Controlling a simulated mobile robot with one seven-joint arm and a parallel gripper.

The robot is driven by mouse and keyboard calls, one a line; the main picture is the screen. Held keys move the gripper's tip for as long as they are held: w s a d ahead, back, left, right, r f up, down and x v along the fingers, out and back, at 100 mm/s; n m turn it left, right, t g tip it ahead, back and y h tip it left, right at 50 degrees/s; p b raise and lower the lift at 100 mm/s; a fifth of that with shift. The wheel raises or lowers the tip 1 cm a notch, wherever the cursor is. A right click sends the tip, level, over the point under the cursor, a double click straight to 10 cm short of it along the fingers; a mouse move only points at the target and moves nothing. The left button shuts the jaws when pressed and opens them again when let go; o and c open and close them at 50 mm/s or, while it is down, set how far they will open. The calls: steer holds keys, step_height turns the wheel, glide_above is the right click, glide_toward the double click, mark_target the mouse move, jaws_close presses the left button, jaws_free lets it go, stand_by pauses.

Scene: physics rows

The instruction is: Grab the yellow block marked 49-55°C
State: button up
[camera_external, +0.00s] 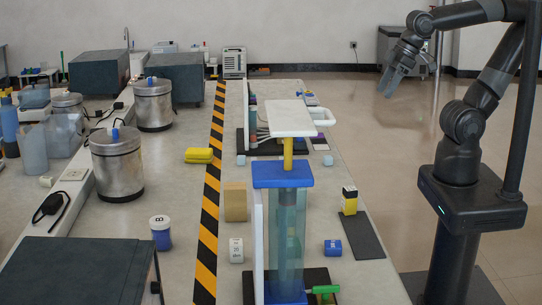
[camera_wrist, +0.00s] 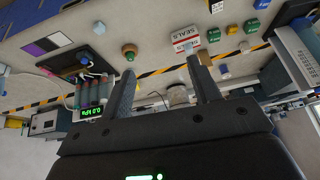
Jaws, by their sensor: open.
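A yellow block with a dark top (camera_external: 349,203) stands at the end of a dark mat near the table's right edge in the external view. Any 49-55°C marking is too small to read. My gripper (camera_external: 387,88) hangs beyond the table's right side, over the floor, far from these. In the wrist view its fingers (camera_wrist: 160,66) are apart with nothing held.
A tall blue-capped column (camera_external: 284,182) stands left of the block. A small blue block (camera_external: 333,249) and a wooden block (camera_external: 235,202) are nearby. The dark mat (camera_external: 363,238) has bare space. The wrist view shows a SEALS box (camera_wrist: 185,38) and green blocks (camera_wrist: 252,26).

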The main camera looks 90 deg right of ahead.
steer(key=w+a+f+g+y, duration=0.1)
steer(key=w+a+f, duration=0.5)
steer(key=w+f, duration=0.15)
steer(key=n, duration=0.2)
glide_toward(347, 199)
steer(key=shift+h, duration=0.4)
steer(key=shift+s+d+x, duration=0.1)
steer(key=shift+d+x, duration=0.05)
steer(key=shift+x, duration=0.75)
steer(key=shift+s+d+x, duration=0.1)
steer(key=shift+d+x, duration=0.1)
steer(key=shift+x, duration=0.7)
steer(key=shift+s+d+x, duration=0.1)
steer(key=shift+d+x, duration=0.05)
steer(key=shift+x, duration=0.75)
steer(key=shift+f, duration=0.3)
steer(key=shift+x, duration=2.5)
steer(key=c, duration=1.1)
